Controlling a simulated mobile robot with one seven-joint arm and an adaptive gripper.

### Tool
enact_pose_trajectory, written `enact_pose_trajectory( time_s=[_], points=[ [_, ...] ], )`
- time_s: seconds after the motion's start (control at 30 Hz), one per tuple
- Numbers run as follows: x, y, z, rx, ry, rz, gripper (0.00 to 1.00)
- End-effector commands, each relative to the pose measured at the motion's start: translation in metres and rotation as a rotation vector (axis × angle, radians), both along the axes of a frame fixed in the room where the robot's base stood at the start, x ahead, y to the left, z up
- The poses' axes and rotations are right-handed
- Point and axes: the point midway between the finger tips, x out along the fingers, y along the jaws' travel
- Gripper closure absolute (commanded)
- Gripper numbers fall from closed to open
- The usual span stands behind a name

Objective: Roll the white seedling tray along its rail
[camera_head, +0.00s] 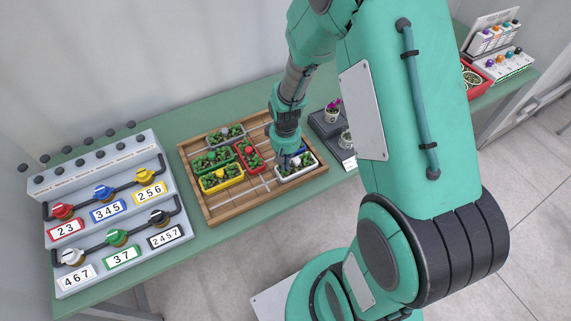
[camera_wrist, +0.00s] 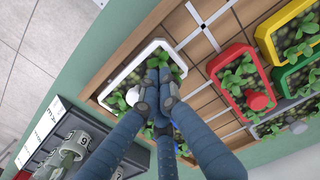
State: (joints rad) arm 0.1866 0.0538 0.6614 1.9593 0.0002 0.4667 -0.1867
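The white seedling tray (camera_head: 297,175) is at the right end of the wooden rail board (camera_head: 236,209), with green seedlings in it. In the wrist view the white tray (camera_wrist: 113,83) lies under my fingers. My gripper (camera_head: 284,166) points down at this tray, over its left part in the head view. In the wrist view my gripper's (camera_wrist: 158,88) fingers are drawn close together. A rounded white piece, perhaps the tray's knob (camera_wrist: 133,97), shows beside the left finger. The fingers hide the tray's middle, and no thing is clearly seen held between them.
A red tray (camera_wrist: 230,96) and a yellow tray (camera_head: 206,189) stand left of the white one. A grey tray (camera_head: 212,139) is behind. Part of a blue tray (camera_wrist: 165,158) shows beside the white tray. Dark plant stand (camera_head: 322,126) is to the right; a valve panel (camera_head: 107,157) is left.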

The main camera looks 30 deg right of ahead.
Motion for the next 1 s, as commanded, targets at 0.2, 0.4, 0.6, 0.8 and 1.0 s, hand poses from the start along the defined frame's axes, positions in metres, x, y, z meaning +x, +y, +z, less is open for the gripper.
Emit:
enact_pose_trajectory(
  time_s=[0.2,0.4,0.6,0.8,1.0],
  points=[
    [0.0,0.0,0.02,0.0,0.0,0.0,1.0],
    [0.0,0.0,0.034,0.0,0.0,0.0,1.0],
    [0.0,0.0,0.05,0.0,0.0,0.0,1.0],
    [0.0,0.0,0.065,0.0,0.0,0.0,1.0],
    [0.0,0.0,0.076,0.0,0.0,0.0,1.0]
  ],
)
